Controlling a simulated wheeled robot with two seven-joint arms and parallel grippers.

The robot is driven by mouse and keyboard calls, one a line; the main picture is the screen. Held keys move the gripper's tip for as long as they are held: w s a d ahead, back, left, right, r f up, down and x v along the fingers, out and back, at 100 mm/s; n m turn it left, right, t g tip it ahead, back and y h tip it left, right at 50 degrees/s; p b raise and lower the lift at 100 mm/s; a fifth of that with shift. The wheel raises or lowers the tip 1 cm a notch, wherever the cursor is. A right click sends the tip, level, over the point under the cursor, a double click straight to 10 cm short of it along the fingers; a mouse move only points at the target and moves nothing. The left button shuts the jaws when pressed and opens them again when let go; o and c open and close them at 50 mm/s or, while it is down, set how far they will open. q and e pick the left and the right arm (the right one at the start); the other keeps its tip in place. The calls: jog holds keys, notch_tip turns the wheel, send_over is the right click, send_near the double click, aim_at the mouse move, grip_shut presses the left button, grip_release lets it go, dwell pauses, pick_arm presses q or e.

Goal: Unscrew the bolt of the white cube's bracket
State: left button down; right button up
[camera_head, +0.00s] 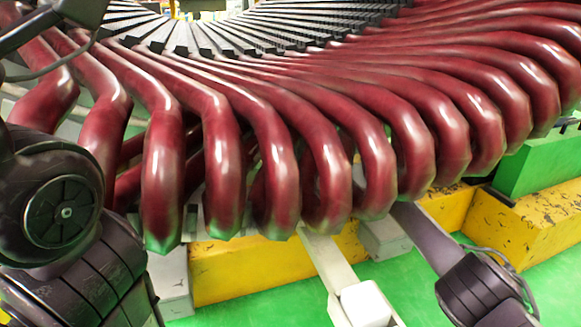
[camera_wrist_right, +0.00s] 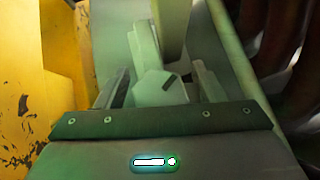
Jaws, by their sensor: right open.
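The white cube (camera_head: 365,303) sits on a pale bar-like bracket (camera_head: 328,262) at the bottom centre of the head view. In the right wrist view, a pale hexagonal bolt head (camera_wrist_right: 160,88) shows below a pale upright part (camera_wrist_right: 144,42). My right gripper (camera_wrist_right: 158,76) is open, with one finger on each side of the bolt head. I cannot tell whether the fingers touch it. In the head view my right arm reaches in from the lower right, and its gripper is hidden behind the red coils. My left arm shows at the left, but its gripper does not.
Thick red coil ends (camera_head: 280,165) curve across most of the head view, close above both arms. Yellow worn blocks (camera_head: 235,270) and a green block (camera_head: 535,160) stand below and behind them. The green floor (camera_head: 405,270) is open at the bottom. A yellow surface (camera_wrist_right: 35,80) fills the wrist view's left.

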jog(key=shift+c, duration=0.4)
jog(key=c, duration=0.9)
jog(key=shift+n+g+h, duration=0.4)
jog(key=shift+n, duration=0.1)
jog(key=shift+f, duration=0.1)
jog(key=o, duration=1)
